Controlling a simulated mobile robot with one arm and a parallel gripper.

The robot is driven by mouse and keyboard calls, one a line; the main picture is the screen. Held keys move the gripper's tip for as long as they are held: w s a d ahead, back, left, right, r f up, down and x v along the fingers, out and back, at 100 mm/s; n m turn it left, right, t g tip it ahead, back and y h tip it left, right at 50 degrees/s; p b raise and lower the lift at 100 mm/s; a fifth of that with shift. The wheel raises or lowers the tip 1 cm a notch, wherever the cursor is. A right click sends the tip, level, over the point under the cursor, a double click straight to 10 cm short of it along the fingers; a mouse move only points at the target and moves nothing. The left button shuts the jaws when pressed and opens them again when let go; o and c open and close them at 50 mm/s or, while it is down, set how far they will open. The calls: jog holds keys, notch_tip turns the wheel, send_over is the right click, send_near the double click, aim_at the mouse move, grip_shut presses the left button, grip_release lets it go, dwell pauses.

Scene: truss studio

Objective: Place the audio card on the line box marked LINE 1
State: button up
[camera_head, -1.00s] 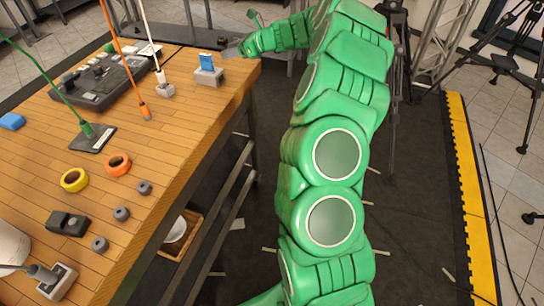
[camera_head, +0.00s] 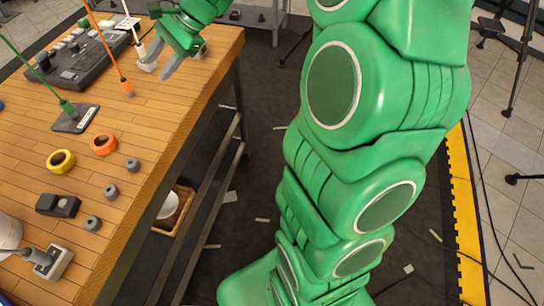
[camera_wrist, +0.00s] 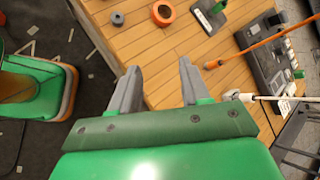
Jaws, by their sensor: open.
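My gripper (camera_head: 180,60) is over the far right corner of the wooden table, fingers apart. In the wrist view both fingers of my gripper (camera_wrist: 158,78) are apart with bare table between them. The audio card does not show for certain; a blue card on a small grey stand, seen earlier at that corner, is now hidden by my gripper. No LINE 1 marking is readable. A grey box with a cable (camera_head: 52,264) sits at the near left. A white plug on a small grey base (camera_head: 147,64) stands just left of my gripper; it also shows in the wrist view (camera_wrist: 240,95).
A mixer (camera_head: 75,55), a dark plate with a green plug (camera_head: 75,118), an orange plug (camera_head: 127,87), yellow tape (camera_head: 61,161), orange tape (camera_head: 103,144) and grey knobs stand on the table (camera_head: 150,120). Tripods and dark floor lie right.

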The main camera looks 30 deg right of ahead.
jog(key=s+f+n+g+h, duration=0.2)
jog(key=s+n+h, duration=0.3)
jog(key=s, duration=1.2)
jog(key=s+d+f+n+h, duration=0.1)
jog(key=s+d+n+h, duration=0.1)
jog(key=s, duration=0.7)
jog(key=s+d+f+n+g+h, duration=0.1)
jog(key=s+d+f+n, duration=0.1)
jog(key=s+d+n, duration=0.3)
jog(key=s+d, duration=0.2)
jog(key=s, duration=0.2)
jog(key=shift+s+g+h, duration=0.3)
jog(key=shift+s+h, duration=0.1)
jog(key=shift+a, duration=0.1)
